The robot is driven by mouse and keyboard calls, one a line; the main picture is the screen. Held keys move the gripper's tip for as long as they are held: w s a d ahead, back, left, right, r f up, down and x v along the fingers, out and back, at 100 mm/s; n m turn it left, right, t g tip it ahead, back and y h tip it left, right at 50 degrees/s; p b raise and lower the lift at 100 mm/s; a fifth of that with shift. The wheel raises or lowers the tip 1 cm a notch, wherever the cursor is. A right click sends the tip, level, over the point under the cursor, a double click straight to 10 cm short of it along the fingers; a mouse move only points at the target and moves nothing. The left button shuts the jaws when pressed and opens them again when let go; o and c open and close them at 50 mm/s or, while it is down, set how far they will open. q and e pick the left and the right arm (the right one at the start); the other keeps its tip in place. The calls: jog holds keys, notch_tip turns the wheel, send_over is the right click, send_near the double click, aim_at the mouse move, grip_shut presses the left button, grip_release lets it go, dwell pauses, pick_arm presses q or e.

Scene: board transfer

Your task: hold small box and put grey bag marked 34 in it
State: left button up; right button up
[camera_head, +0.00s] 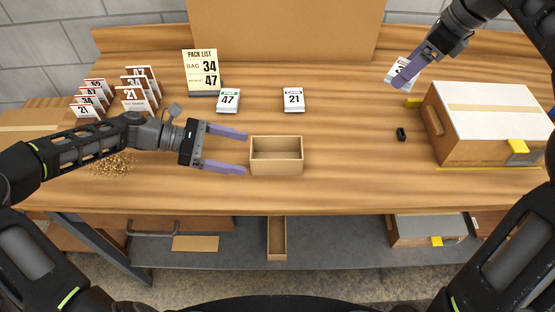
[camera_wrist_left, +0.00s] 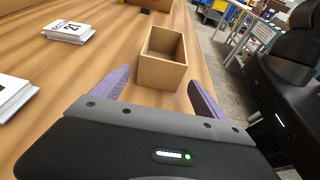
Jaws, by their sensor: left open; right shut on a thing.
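The small open cardboard box (camera_head: 276,169) stands empty on the table and also shows in the left wrist view (camera_wrist_left: 160,74). My left gripper (camera_head: 243,153) is open just left of the box, its purple fingers pointing at the box's near side without closing on it; both fingers also show in the left wrist view (camera_wrist_left: 160,84). My right gripper (camera_head: 402,78) is at the upper right, shut on a pale bag (camera_head: 392,74). The bag's printed number is partly hidden by the fingers, so I cannot read it fully.
A pack list sign (camera_head: 201,72) reads 34 and 47. A bag marked 47 (camera_head: 228,100) and a bag marked 21 (camera_head: 293,99) lie behind the box. Several marked bags (camera_head: 137,90) stand at left. A large box (camera_head: 490,120) is at right; the table between is mostly clear.

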aim_at(257, 156)
pick_arm(q)
jog(key=shift+b+x, duration=0.3)
jog(key=shift+x, duration=2.55)
pick_arm(e)
jog(key=shift+f, duration=0.6)
pick_arm(q)
jog(key=shift+c, duration=0.2)
jog(key=c, duration=0.9)
